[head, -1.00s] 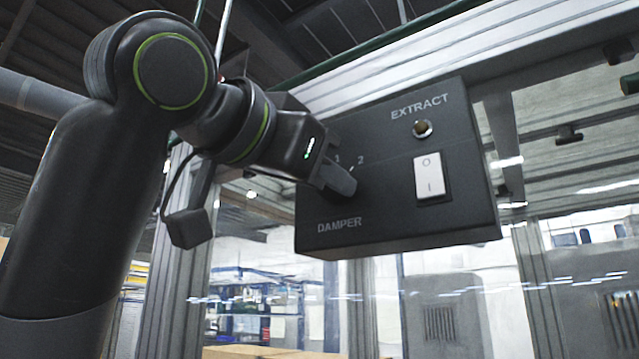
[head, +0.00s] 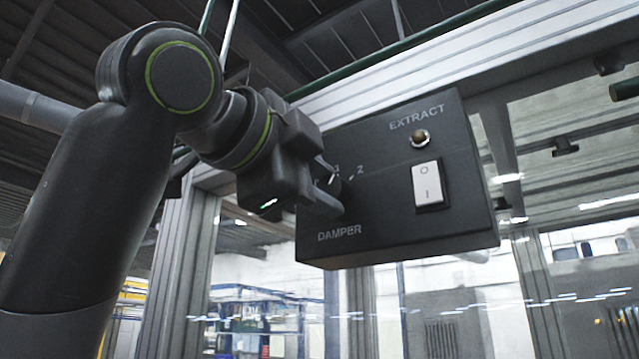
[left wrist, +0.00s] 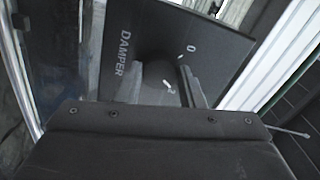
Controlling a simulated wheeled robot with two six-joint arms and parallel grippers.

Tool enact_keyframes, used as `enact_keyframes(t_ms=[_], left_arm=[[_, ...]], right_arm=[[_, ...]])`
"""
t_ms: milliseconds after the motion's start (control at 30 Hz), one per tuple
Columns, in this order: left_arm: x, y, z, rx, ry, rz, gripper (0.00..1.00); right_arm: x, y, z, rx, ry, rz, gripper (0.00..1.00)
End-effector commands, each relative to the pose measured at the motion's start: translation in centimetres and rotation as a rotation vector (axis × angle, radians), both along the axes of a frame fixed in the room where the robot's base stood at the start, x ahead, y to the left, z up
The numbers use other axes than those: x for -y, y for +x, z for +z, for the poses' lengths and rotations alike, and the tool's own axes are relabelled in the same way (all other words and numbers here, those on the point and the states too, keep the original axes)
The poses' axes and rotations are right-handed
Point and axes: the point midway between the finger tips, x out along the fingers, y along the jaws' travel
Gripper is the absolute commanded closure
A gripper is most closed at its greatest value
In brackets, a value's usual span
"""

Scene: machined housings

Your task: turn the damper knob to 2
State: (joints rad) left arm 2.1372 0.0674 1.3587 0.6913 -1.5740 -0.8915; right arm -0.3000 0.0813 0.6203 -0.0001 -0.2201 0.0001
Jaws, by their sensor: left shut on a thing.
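The dark control box (head: 390,215) hangs in front of a metal frame, with "DAMPER" lettered at its lower left. The dark damper knob (head: 334,186) is on its left side, mostly hidden by my left gripper (head: 328,187). The fingers are shut on the knob, one above and one below it in the head view. The marks 1 and 2 show above and right of the knob. In the left wrist view, the fingers reach the panel with the dark knob between them, and a 0 mark shows beyond. My right gripper is out of view.
A white rocker switch (head: 427,185) and a round lamp (head: 420,138) under "EXTRACT" sit on the box's right side. A pale metal beam (head: 450,65) runs behind and above the box. Space below the box is open.

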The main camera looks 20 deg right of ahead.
Motion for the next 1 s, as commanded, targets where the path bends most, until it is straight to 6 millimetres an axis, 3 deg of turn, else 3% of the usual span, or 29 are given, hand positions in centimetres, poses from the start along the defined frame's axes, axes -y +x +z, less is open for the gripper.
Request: enact_keyframes(t_ms=[400,1000], left_arm=[[0.01,-0.03,0.02,0.162,0.125,-0.001,0.88],[0.03,-0.02,-0.03,0.189,0.148,-0.001,0.88]], right_arm=[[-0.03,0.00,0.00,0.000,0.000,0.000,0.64],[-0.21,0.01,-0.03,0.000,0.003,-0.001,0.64]])
